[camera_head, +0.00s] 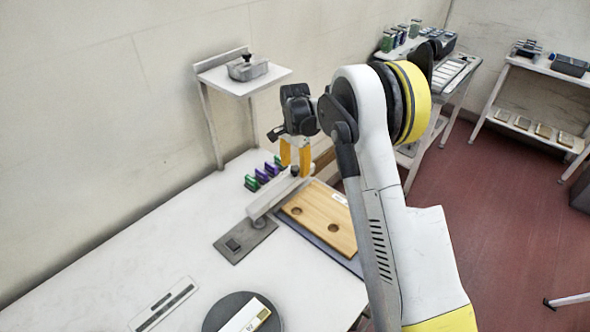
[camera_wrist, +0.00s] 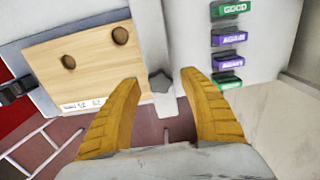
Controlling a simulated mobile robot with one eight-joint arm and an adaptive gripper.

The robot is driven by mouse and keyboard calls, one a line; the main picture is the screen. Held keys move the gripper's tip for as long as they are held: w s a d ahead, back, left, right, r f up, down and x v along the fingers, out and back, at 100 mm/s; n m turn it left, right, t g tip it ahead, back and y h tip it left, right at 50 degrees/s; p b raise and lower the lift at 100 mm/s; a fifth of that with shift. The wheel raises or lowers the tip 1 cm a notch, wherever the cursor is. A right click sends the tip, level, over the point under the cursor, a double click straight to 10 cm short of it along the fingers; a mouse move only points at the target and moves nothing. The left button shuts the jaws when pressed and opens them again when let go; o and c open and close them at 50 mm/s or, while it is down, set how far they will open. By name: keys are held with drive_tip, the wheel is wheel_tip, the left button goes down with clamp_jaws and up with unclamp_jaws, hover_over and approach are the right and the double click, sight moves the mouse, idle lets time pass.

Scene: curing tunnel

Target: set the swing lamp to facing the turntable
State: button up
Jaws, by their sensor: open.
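The swing lamp is a pale grey bar (camera_head: 266,202) on a dark grey base plate (camera_head: 236,248). It extends up and right, away from the turntable, along the left edge of a wooden board. The turntable (camera_head: 213,318) is a dark disc at the bottom edge, bearing a pale block (camera_head: 243,317). My gripper (camera_head: 295,166) is open, its yellow fingers at the lamp's far end. Contact with the knob does not show.
The wooden board (camera_head: 325,220) with two holes lies right of the lamp. Several green and purple labelled blocks (camera_head: 264,176) stand just behind it. A wall shelf (camera_head: 238,80) holds a grey box. The table front left has a flat marked plate (camera_head: 163,303).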

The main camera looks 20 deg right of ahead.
drive_tip(key=shift+f, duration=0.25)
clamp_jaws()
